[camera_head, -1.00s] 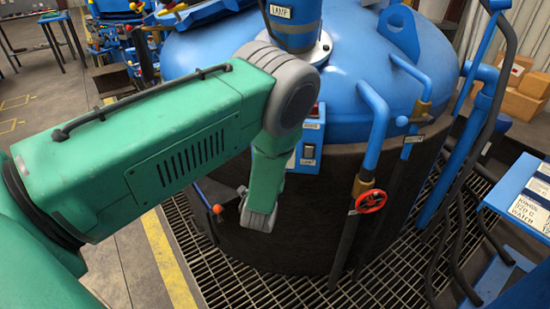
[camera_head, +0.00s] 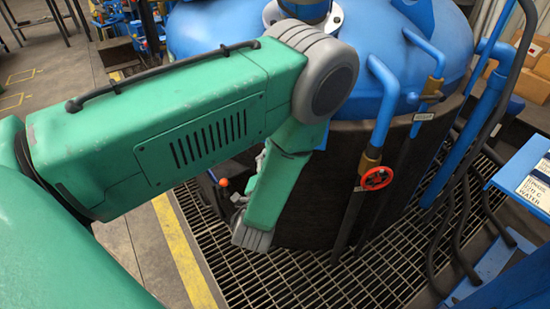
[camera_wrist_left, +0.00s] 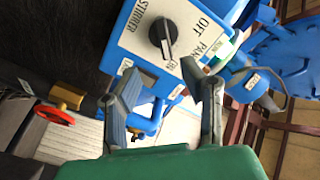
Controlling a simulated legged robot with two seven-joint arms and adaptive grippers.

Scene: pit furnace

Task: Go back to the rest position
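My left arm is green with grey joints and crosses the head view from the left, in front of the furnace. Its gripper is mostly hidden behind the arm there. In the left wrist view my left gripper (camera_wrist_left: 160,72) is open, with two grey fingers apart and nothing visible between them. A blue box with a white STIRRER plate (camera_wrist_left: 140,40) and a black knob (camera_wrist_left: 163,36) appears just beyond the fingertips. I cannot tell whether a finger touches the box. My right gripper is not in view.
The blue-topped dark furnace (camera_head: 300,195) stands close behind my arm, on a floor grating (camera_head: 290,285). A red valve wheel (camera_head: 377,178) and blue pipes stick out at its right. A blue stand (camera_head: 520,180) with a label is at the far right. Open floor lies left.

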